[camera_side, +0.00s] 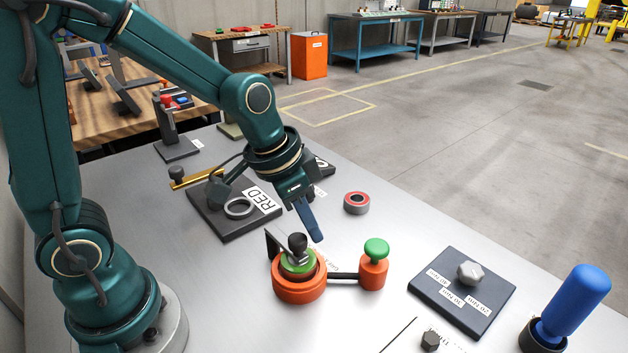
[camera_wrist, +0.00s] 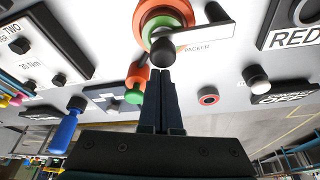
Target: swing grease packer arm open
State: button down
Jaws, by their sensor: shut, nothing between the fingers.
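The grease packer (camera_side: 299,290) is a round orange body with a green top, joined by a dark bar to an orange cylinder with a green knob (camera_side: 376,248). Its arm (camera_side: 275,244) is a dark bar lying across the green top, with a black knob (camera_side: 298,242) at the top. In the wrist view the packer (camera_wrist: 151,12) is at the top, its black knob (camera_wrist: 163,51) just beyond my fingertips. My gripper (camera_side: 316,238) is shut and empty, its fingers pointing down just above and beside the knob. It also shows in the wrist view (camera_wrist: 160,73). Contact with the knob is unclear.
A red-and-grey ring (camera_side: 356,202) lies behind the packer. A dark plate marked RED (camera_side: 225,222) with a ring on it is at left. A dark block with a grey knob (camera_side: 462,290) and a blue-handled tool (camera_side: 575,305) stand at right. Bare table lies between them.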

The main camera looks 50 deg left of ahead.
jog(key=shift+s+d+m, duration=0.1)
jog(key=shift+s+m, duration=0.45)
jog(key=shift+m, duration=0.15)
dwell(0.4)
jog(key=shift+s+m+h, duration=0.5)
jog(key=shift+s+m, duration=0.15)
jog(key=shift+m, duration=0.25)
jog(key=m, duration=0.1)
jog(key=s+m+g, duration=0.1)
jog(key=m, duration=0.1)
jog(key=shift+s+h, duration=0.1)
jog(key=shift+h, duration=0.3)
jog(key=s+m, duration=0.1)
jog(key=m, duration=0.1)
jog(key=s+a+m+g, duration=0.1)
jog(key=m, duration=0.1)
jog(key=shift+s+a+h, duration=0.1)
jog(key=shift+s+h, duration=0.2)
jog(key=s+a+m+g, duration=0.2)
jog(key=s+a+m, duration=0.2)
jog(key=a+m, duration=0.1)
jog(key=shift+a+m, duration=0.25)
jog(key=shift+m, duration=0.65)
jog(key=shift+s, duration=0.1)
